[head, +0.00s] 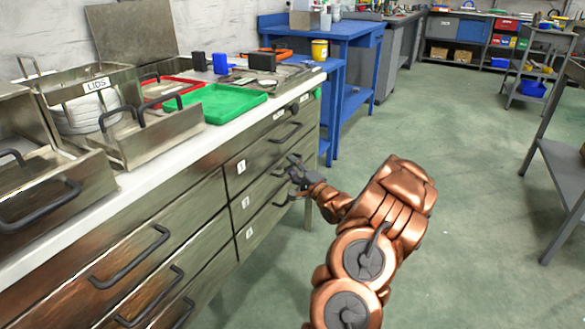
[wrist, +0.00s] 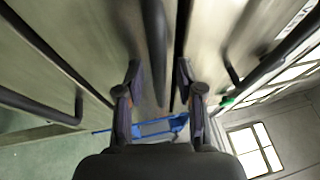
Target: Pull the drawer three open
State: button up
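A metal drawer cabinet (head: 165,225) runs along the left in the head view. Its far column has three stacked drawers with small white number labels; the middle one (head: 246,202) looks like drawer three, but the digit is too small to read surely. All its drawers look shut. My gripper (head: 297,175) is at the front of this column, at about the middle drawer's handle, which it partly hides. In the wrist view my gripper (wrist: 158,78) has its fingers apart, with a dark handle bar (wrist: 156,45) showing between them. Contact is not clear.
The worktop holds a green tray (head: 218,103), a red tray (head: 172,88) and metal bins with dark handles. A lower drawer handle (head: 283,198) sticks out below my gripper. A blue table (head: 345,30) stands beyond the cabinet.

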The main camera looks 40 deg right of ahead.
grip_shut()
dwell(0.6)
